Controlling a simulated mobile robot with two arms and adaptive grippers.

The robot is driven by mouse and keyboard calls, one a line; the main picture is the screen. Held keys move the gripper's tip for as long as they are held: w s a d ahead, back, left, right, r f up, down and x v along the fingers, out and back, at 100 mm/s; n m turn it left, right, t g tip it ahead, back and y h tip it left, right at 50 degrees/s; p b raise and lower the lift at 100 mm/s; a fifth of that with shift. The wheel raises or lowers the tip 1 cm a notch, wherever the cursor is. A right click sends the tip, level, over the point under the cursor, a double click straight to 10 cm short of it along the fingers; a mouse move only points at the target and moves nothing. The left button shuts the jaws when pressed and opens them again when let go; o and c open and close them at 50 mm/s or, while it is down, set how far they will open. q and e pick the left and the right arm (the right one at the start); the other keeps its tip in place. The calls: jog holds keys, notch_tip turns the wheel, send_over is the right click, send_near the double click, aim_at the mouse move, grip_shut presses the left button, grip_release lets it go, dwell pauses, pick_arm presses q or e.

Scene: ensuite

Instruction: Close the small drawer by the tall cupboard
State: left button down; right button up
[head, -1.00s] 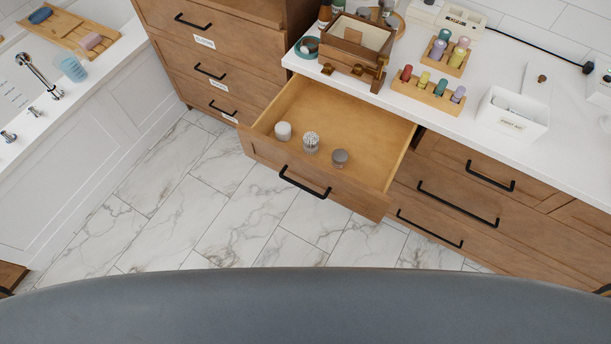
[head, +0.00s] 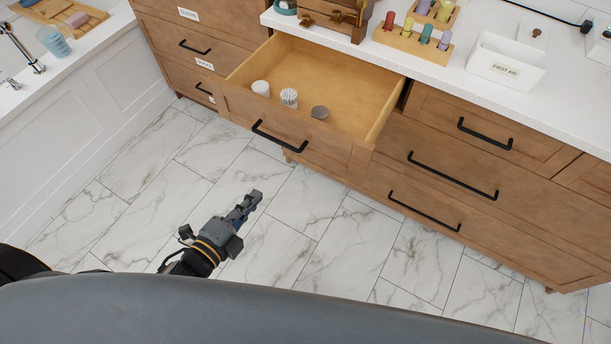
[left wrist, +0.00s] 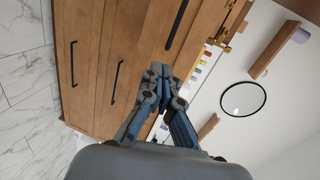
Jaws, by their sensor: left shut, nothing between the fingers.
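The small drawer (head: 335,142) next to the tall cupboard (head: 205,42) is pulled well out of the vanity. Its front has a black bar handle (head: 278,137). Inside it stand a white jar, a tub of cotton swabs and a grey-lidded jar (head: 319,112). My left gripper (head: 254,197) is shut and empty, in front of the drawer and apart from it, over the floor. In the left wrist view the same gripper (left wrist: 160,70) points toward wooden fronts with black handles. My right gripper is not in view.
Below and right of the drawer are closed drawers (head: 450,180). A bathtub (head: 90,90) stands at left. The marble floor (head: 310,230) in front is clear.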

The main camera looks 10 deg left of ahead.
pick_arm(q)
jog(key=d+r+x, duration=0.1)
jog(key=x, duration=1.3)
jog(key=shift+r+m+p, duration=0.3)
jog(key=shift+r+p, duration=0.05)
jog(key=shift+r, duration=0.05)
jog(key=shift+w, duration=0.1)
